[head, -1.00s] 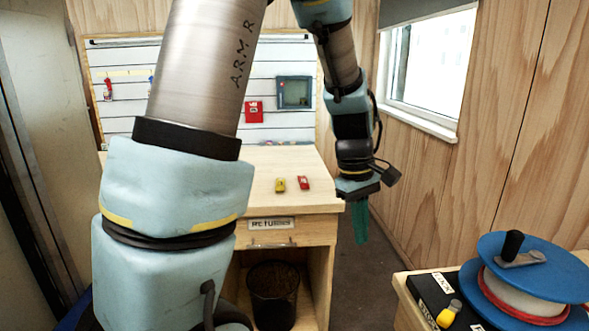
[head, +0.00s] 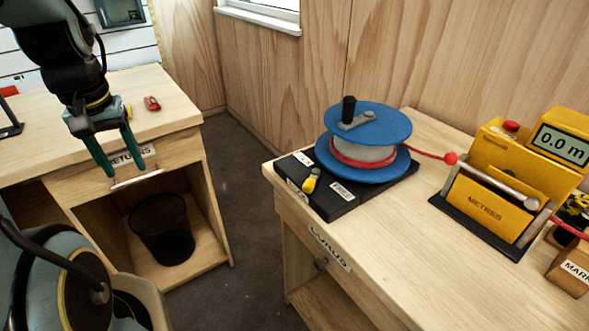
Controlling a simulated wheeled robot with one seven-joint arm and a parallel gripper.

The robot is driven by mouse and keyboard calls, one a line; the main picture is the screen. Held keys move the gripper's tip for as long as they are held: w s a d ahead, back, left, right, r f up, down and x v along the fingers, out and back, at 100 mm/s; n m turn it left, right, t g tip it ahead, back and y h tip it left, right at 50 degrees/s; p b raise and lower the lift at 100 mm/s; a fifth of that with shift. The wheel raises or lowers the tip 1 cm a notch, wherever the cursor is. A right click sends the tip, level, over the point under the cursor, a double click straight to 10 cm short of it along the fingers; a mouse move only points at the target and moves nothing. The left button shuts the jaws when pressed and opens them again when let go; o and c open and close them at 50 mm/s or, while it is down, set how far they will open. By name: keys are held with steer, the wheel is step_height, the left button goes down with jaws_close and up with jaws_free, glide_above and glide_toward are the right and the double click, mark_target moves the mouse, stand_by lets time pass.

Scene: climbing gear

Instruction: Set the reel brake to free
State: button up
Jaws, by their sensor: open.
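The reel (head: 366,138) has blue flanges, a pale hub with red cord and a black crank knob. It stands on a black base (head: 345,200) on the right-hand bench. The reel brake is a small yellow lever (head: 311,182) at the base's front left corner, between two white labels whose words are too small to read surely. My gripper (head: 128,172) hangs at the left with its two green fingers apart and nothing between them. It is in front of the left bench's drawer, well left of the brake and apart from it.
A yellow metre counter (head: 492,190) reading 0.0 m stands right of the reel, with red cord running to it. A red item (head: 152,103) lies on the left bench (head: 180,112). A black bin (head: 160,228) stands below. A floor gap separates the benches.

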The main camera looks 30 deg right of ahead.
steer(key=d+b, duration=0.1)
steer(key=d, duration=0.2)
steer(key=d+m, duration=0.1)
steer(key=d, duration=0.2)
steer(key=d+f+m+b, duration=0.1)
steer(key=d, duration=0.2)
steer(key=shift+w+d+g+b, duration=0.25)
steer(key=shift+w+g+b, duration=0.05)
steer(key=shift+b, duration=0.05)
steer(key=m+b, duration=0.6)
steer(key=b, duration=0.1)
glide_toward(309, 183)
steer(key=shift+g, duration=0.4)
steer(key=f, duration=0.5)
steer(key=f+p, duration=0.1)
steer(key=f, duration=0.2)
steer(key=shift+w+d+f, duration=0.15)
steer(key=shift+w+f, duration=0.15)
steer(key=shift+w, duration=0.05)
jaws_close()
